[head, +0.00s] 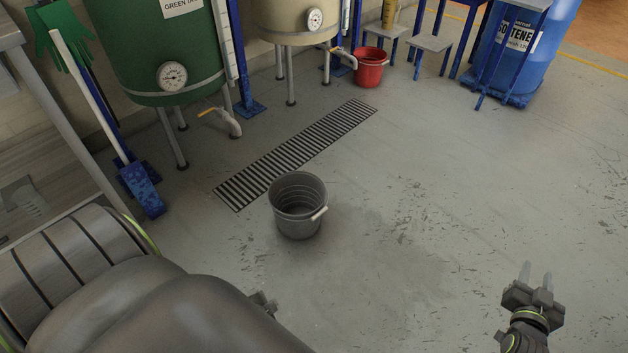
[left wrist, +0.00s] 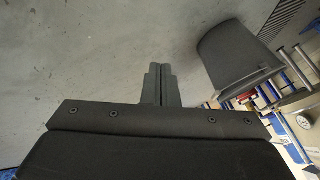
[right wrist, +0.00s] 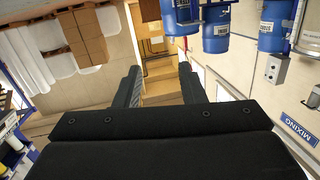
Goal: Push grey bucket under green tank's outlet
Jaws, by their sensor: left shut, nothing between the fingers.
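The grey bucket (head: 298,222) stands upright and looks empty on the floor, beside the near part of the drain grate. The green tank (head: 165,50) is at the upper left on legs, with its outlet (head: 232,126) low at its right side. The bucket stands apart from the outlet, nearer to me. My left gripper (head: 265,303) is mostly hidden behind my arm, just in front of the bucket. In the left wrist view, the left gripper (left wrist: 160,72) is shut and empty, with the bucket (left wrist: 232,60) to its right. My right gripper (head: 537,274) is open and empty at lower right.
A floor grate (head: 295,152) runs diagonally behind the bucket. A cream tank (head: 297,22), red bucket (head: 370,68) and blue drum (head: 525,50) stand at the back. A broom-like tool (head: 85,90) leans at left. The floor at right is clear.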

